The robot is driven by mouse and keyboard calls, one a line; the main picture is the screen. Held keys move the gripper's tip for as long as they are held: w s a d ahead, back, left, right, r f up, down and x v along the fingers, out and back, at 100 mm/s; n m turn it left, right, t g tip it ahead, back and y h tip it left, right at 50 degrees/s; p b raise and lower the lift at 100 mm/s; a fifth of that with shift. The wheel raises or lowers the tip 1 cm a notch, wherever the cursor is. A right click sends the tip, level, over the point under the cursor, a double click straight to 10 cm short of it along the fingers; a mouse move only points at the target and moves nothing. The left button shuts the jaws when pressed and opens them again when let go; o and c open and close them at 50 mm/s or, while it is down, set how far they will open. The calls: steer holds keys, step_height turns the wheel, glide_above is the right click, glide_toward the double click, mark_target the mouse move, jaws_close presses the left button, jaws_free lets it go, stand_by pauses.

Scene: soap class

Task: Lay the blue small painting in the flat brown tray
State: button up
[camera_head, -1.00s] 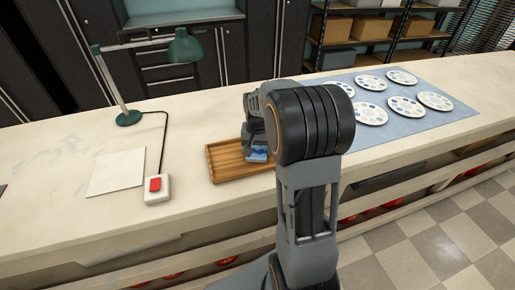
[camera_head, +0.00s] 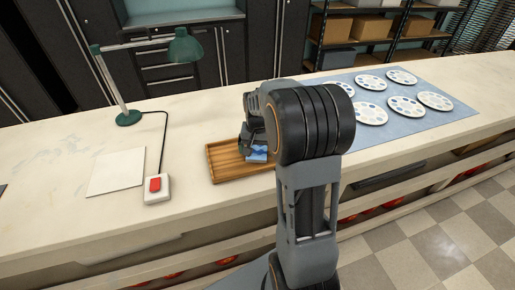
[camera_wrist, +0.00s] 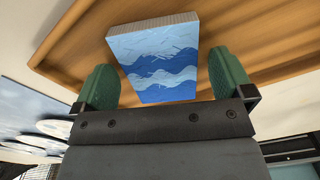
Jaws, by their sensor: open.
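The blue small painting (camera_wrist: 155,62) shows light and dark blue waves and has a pale edge. In the wrist view it lies on the floor of the flat brown tray (camera_wrist: 255,18), between my two green fingertips. In the head view the painting (camera_head: 257,153) shows as a small blue patch inside the tray (camera_head: 228,173), partly hidden by my arm. My gripper (camera_wrist: 168,85) is open, with a gap on each side of the painting. The tray's right part is hidden behind my arm in the head view.
A green desk lamp (camera_head: 128,117), a white sheet (camera_head: 117,172) and a white box with a red switch (camera_head: 157,188) stand left of the tray. A blue mat (camera_head: 440,120) with several round palettes lies to the right.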

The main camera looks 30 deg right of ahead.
mark_target(257, 150)
step_height(257, 150, up, 11)
steer(key=s+a+f+n+t, duration=0.3)
steer(key=s+a+n, duration=0.4)
steer(key=s+a, duration=0.5)
steer(key=shift+s+t, duration=0.3)
steer(key=shift+s, duration=1.3)
steer(key=shift+a, duration=0.1)
